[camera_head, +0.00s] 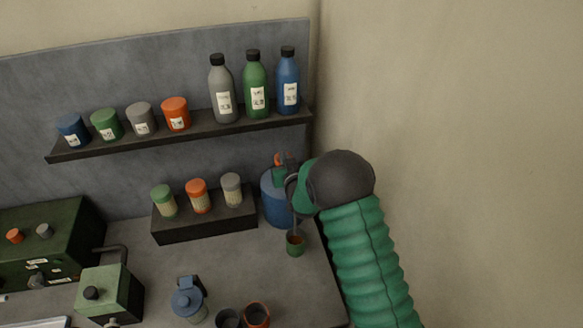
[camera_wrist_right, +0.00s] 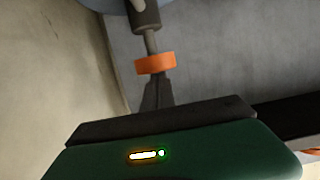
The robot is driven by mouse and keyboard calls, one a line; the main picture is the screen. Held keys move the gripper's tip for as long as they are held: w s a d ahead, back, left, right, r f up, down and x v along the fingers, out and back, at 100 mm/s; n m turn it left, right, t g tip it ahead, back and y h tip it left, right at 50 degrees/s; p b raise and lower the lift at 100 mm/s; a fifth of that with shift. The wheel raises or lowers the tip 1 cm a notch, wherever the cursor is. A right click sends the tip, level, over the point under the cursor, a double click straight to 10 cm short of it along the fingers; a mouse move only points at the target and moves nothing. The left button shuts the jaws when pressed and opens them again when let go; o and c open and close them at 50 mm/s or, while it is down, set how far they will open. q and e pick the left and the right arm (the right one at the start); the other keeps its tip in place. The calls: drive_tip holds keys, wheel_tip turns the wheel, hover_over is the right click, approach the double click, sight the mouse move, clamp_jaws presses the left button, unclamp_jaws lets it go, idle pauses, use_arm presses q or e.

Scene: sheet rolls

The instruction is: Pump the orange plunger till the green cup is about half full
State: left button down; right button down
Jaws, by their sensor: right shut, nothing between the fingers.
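The orange plunger (camera_head: 278,159) tops the blue pump container (camera_head: 276,205) in the back right corner of the bench. In the right wrist view the orange plunger knob (camera_wrist_right: 155,64) sits on a thin grey rod. My right gripper (camera_head: 286,162) is at the plunger; its shut fingers (camera_wrist_right: 157,90) point at the knob with nothing between them. They look close to or touching its top; I cannot tell which. My left gripper is out of view.
A dark block with several capped jars (camera_head: 198,196) stands left of the container. A shelf (camera_head: 190,133) with bottles and pots is above. A blue-lidded jar (camera_head: 187,302) and an orange-rimmed cup (camera_head: 257,314) are at the front. The wall is close on the right.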

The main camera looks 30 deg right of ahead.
drive_tip(key=r+b+v, duration=0.1)
drive_tip(key=b+v, duration=0.2)
drive_tip(key=v, duration=0.7)
drive_tip(key=shift+s, duration=0.2)
drive_tip(key=shift+w, duration=0.1)
drive_tip(key=s+a+f+n+g+y+b, duration=0.1)
drive_tip(key=s+a+f+g, duration=0.2)
drive_tip(key=s, duration=0.5)
drive_tip(key=s+a+f+n+g+y, duration=0.1)
drive_tip(key=s+a+f+g, duration=0.3)
drive_tip(key=s, duration=0.5)
drive_tip(key=s+a+f+g+y+b, duration=0.1)
drive_tip(key=s+a+f+g, duration=0.3)
drive_tip(key=s, duration=0.4)
drive_tip(key=shift+s+n+g+y+b, duration=0.2)
drive_tip(key=shift+n+g+y+b, duration=0.15)
drive_tip(key=shift+g, duration=0.25)
